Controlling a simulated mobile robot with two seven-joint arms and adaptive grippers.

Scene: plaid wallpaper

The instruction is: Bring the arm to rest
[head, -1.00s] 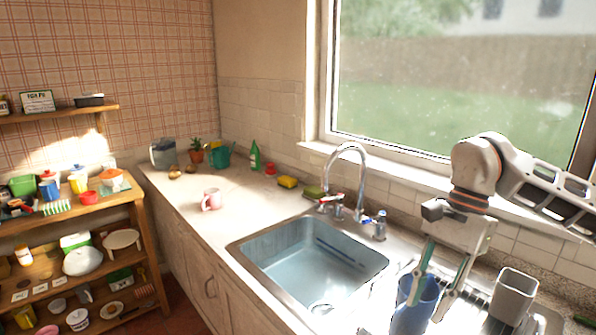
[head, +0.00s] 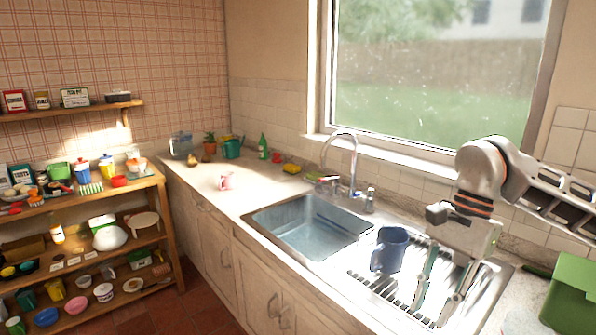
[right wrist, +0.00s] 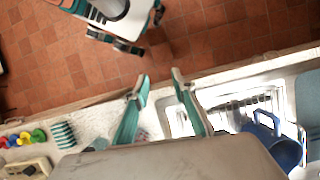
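My right arm comes in from the right in the head view. Its gripper (head: 433,306) points down over the ribbed drainboard (head: 365,283), to the right of the sink. Its two teal fingers stand apart with nothing between them. They also show apart in the right wrist view (right wrist: 161,84). A blue mug (head: 393,250) stands on the drainboard left of the fingers, apart from them. It also shows in the right wrist view (right wrist: 284,148). My left gripper cannot be made out in the head view.
The sink (head: 312,228) and its faucet (head: 350,160) lie left of the mug. A green box (head: 570,293) stands at the right edge. Shelves (head: 120,185) with many items stand at the left. The tiled floor (right wrist: 220,35) is open.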

